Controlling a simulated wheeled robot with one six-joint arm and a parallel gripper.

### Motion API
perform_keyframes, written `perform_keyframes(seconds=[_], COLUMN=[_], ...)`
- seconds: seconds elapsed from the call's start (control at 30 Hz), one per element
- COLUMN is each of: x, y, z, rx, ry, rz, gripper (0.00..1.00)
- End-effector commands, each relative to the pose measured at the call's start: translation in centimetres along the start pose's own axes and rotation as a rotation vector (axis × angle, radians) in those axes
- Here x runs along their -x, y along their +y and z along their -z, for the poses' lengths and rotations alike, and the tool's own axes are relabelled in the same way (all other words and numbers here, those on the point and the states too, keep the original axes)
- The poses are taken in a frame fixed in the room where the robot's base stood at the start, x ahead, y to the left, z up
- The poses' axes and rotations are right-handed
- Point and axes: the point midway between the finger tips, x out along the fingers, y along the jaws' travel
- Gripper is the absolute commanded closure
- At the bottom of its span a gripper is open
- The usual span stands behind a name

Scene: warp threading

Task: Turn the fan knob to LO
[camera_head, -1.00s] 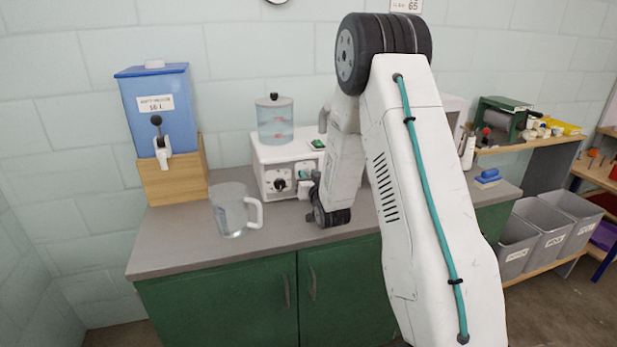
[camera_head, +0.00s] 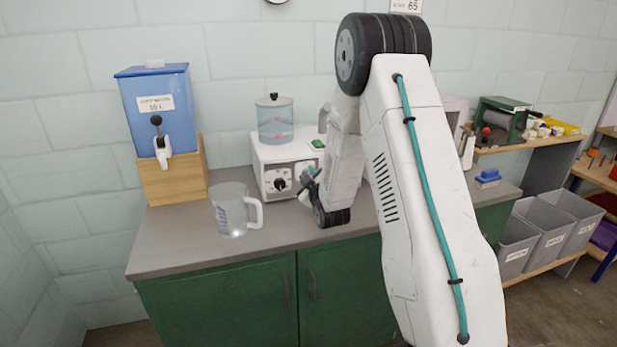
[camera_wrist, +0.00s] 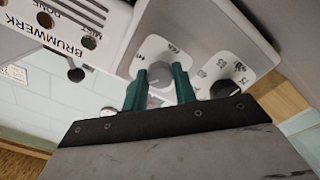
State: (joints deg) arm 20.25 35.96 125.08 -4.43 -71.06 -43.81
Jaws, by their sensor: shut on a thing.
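The fan knob (camera_wrist: 158,74) is a pale grey round knob on a light plate in the wrist view, where the panel appears turned upside down. The two teal fingers of my gripper (camera_wrist: 159,80) stand on either side of it and are shut on it. The knob's pointer and the LO mark cannot be made out. In the head view my gripper (camera_head: 308,181) is at the front of the white machine (camera_head: 268,153), to the right of its dark knob, and hides the fan knob.
A dark knob (camera_wrist: 225,88) with number marks is beside the fan knob. A clear jug (camera_head: 230,211) stands on the counter to the left of my gripper. A blue water tank (camera_head: 157,88) is further left. The front counter strip (camera_head: 200,248) is clear.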

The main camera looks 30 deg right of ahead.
Motion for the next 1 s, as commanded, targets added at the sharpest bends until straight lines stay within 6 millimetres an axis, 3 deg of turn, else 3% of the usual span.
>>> perform_keyframes(seconds=[0.5,1.0], x=[-0.05,-0.05], y=[-0.03,-0.07], z=[0.09,0.11], rx=[0.434,0.597], ry=[0.002,0.003], rz=[-0.001,-0.001], gripper=[0.95,0.95])
